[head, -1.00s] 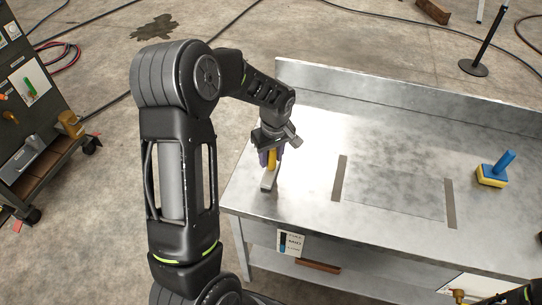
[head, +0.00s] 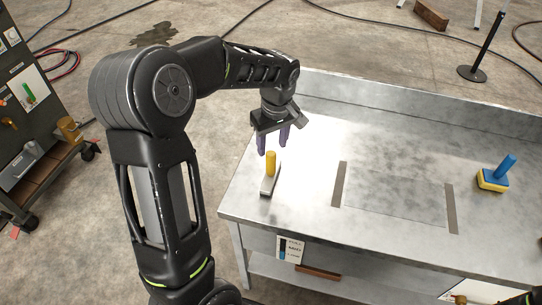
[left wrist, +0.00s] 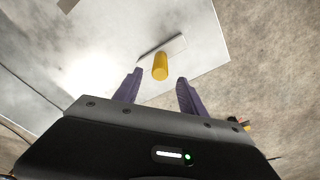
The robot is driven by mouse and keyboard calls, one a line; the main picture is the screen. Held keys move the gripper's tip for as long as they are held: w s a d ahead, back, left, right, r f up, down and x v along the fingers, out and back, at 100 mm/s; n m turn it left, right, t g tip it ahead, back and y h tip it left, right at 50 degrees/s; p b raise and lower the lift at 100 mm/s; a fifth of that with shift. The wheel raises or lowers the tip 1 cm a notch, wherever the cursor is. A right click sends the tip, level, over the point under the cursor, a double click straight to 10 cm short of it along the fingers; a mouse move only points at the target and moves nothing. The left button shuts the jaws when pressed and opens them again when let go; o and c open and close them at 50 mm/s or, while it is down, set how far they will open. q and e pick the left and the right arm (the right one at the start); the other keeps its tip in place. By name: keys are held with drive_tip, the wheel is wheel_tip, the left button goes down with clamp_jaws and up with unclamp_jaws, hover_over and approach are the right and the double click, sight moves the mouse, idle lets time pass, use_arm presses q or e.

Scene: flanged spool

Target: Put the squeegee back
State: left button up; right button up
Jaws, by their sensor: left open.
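The squeegee, with an upright yellow handle (head: 271,163) and a pale grey head (head: 268,185), stands on the metal bench (head: 310,190) near its left end. My left gripper (head: 273,144) is open and empty, its purple fingers above and slightly behind the handle. In the left wrist view the yellow handle (left wrist: 160,66) shows beyond the two open fingertips, clear of both. My right gripper is not in view.
A blue-handled yellow scrubber (head: 494,178) stands at the bench's right. Two dark strips (head: 338,184) flank a bare middle patch. A raised ledge (head: 420,115) runs along the back. A tool cart (head: 45,150) stands on the floor at left.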

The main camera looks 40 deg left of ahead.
use_arm(q)
drive_tip(key=shift+s+d+r, duration=0.1)
drive_tip(key=shift+d+r, duration=0.1)
drive_tip(key=shift+r, duration=1.5)
drive_tip(key=shift+d, duration=0.1)
